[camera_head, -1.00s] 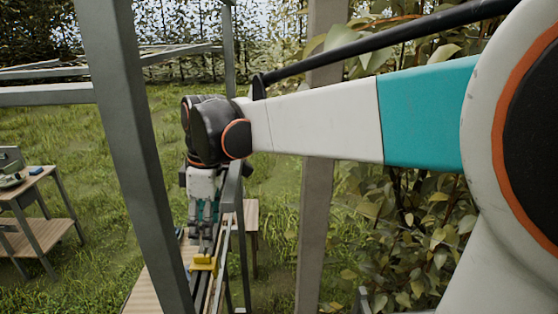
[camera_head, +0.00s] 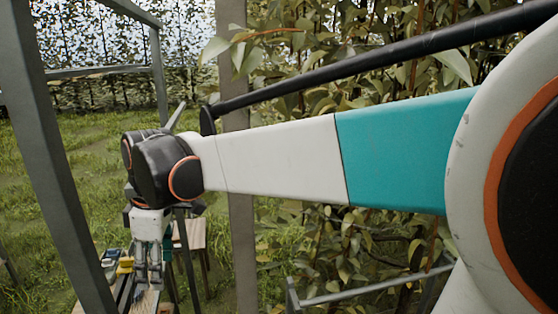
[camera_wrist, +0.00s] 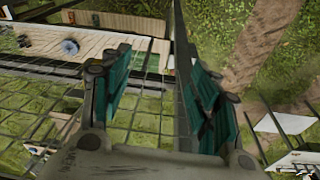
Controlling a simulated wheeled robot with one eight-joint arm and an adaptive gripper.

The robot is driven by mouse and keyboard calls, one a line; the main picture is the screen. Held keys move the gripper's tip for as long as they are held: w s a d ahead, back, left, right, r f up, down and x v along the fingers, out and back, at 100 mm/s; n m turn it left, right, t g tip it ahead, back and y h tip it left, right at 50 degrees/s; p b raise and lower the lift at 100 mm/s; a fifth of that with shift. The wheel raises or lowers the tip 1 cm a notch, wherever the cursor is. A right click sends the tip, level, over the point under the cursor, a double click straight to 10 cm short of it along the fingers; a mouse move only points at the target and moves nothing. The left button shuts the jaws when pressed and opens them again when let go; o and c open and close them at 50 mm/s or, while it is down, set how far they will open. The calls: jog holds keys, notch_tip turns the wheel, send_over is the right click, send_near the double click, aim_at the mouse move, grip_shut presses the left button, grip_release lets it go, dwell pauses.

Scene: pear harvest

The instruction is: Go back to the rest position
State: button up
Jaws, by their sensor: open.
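My arm reaches across the head view from the right, and my gripper (camera_head: 150,272) hangs downward at its end in the lower left. In the wrist view my gripper (camera_wrist: 155,78) shows its two teal-padded fingers spread wide apart. Nothing is between the fingers; grass and dark rails show below them. No pear can be made out in either view.
A grey metal post (camera_head: 50,160) stands left of my gripper in the head view. A wooden post (camera_head: 239,240) and leafy plants (camera_head: 370,240) stand behind my arm. A wooden table (camera_wrist: 125,25) and wire mesh (camera_wrist: 40,105) show in the wrist view.

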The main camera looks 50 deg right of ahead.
jog(key=s+f+m+t+b, duration=0.3)
jog(key=s+f+b, duration=0.3)
jog(key=f+b, duration=0.6)
jog(key=s+a+f+m+t+h+b, duration=0.1)
jog(key=s+f+m+b, duration=0.5)
jog(key=f+b, duration=0.6)
notch_tip(320, 180, down, 6)
jog(key=shift+s+a+f+m+t+b, duration=0.2)
jog(key=shift+m+t+b, duration=0.1)
jog(key=shift+t, duration=0.6)
